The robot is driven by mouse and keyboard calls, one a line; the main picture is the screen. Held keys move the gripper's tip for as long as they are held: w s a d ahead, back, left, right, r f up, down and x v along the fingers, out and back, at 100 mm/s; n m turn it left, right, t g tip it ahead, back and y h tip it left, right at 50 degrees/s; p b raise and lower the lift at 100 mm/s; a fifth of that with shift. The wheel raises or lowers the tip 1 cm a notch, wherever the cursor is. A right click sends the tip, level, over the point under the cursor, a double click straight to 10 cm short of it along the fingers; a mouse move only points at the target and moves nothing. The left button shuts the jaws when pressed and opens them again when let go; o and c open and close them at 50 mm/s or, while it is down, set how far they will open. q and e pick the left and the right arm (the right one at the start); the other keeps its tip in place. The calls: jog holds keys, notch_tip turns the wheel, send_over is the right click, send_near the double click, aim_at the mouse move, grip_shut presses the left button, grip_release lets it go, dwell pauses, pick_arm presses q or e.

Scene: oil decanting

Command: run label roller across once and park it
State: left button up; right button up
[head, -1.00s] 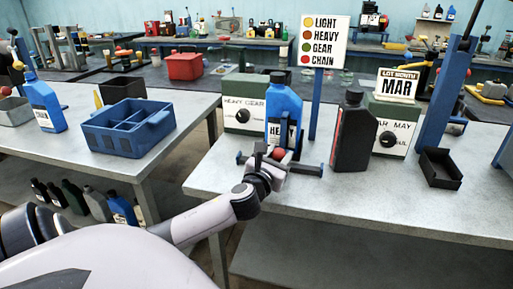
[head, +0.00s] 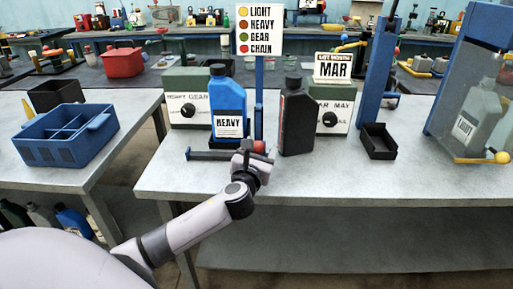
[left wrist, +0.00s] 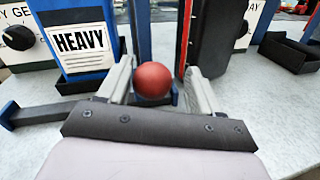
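The blue bottle (head: 228,103) labelled HEAVY stands upright at the front of the table, and it also shows in the left wrist view (left wrist: 82,40). A dark rail (head: 207,155) runs low in front of it. The label roller's red ball knob (head: 258,147) is right of the bottle, near the rail's right end. The roller body is mostly hidden. My left gripper (head: 251,157) is at the knob. In the left wrist view its fingers stand apart on both sides of the red ball (left wrist: 153,80), with a gap at the right finger. My right gripper is not in view.
A black bottle (head: 297,115) stands close right of the knob. Green-and-white dial boxes (head: 188,100) (head: 333,112) stand behind. A sign post (head: 259,85) rises behind the bottle. A black tray (head: 378,141) lies further right. The table's front right is clear.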

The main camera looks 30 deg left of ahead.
pick_arm(q)
jog(key=shift+s+a, duration=0.1)
jog(key=shift+s, duration=0.05)
jog(key=shift+v, duration=3.5)
jog(key=shift+r, duration=0.1)
